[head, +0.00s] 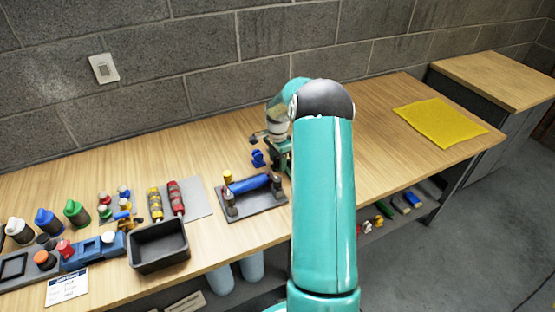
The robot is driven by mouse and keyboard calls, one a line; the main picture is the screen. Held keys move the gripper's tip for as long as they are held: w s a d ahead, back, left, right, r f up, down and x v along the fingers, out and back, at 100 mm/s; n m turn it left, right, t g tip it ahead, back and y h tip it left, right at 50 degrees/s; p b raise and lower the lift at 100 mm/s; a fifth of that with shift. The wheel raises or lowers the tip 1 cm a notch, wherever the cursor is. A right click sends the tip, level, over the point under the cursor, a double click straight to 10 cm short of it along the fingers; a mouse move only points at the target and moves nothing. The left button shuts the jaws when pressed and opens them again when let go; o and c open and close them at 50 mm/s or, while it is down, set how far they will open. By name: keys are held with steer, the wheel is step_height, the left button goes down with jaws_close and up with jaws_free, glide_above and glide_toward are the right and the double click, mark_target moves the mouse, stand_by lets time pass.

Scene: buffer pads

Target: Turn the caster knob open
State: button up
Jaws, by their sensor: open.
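My teal arm fills the middle of the head view and bends at a dark joint. Its far end drops just left of that joint. My gripper (262,138) is small and partly hidden there; it is open, and I see nothing held in it. A small blue knob-like part (258,158) stands on the bench just below it. A dark green frame (284,150) is beside this part, half covered by my arm. I cannot tell for certain which part is the caster knob, how it is turned, or whether my gripper touches it.
A dark plate with a blue roller (250,184) lies left of my arm. A black tray (159,247), two handled tools (166,200) and several coloured bottles (48,221) are further left. A yellow pad (440,122) lies right on the wooden bench (375,150). A block wall stands behind.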

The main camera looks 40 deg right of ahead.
steer(key=c, duration=1)
steer(key=shift+n, duration=0.3)
steer(key=n, duration=0.8)
steer(key=shift+w+n, duration=0.1)
steer(key=shift+n, duration=0.3)
steer(key=n, duration=0.4)
steer(key=shift+n, duration=2.2)
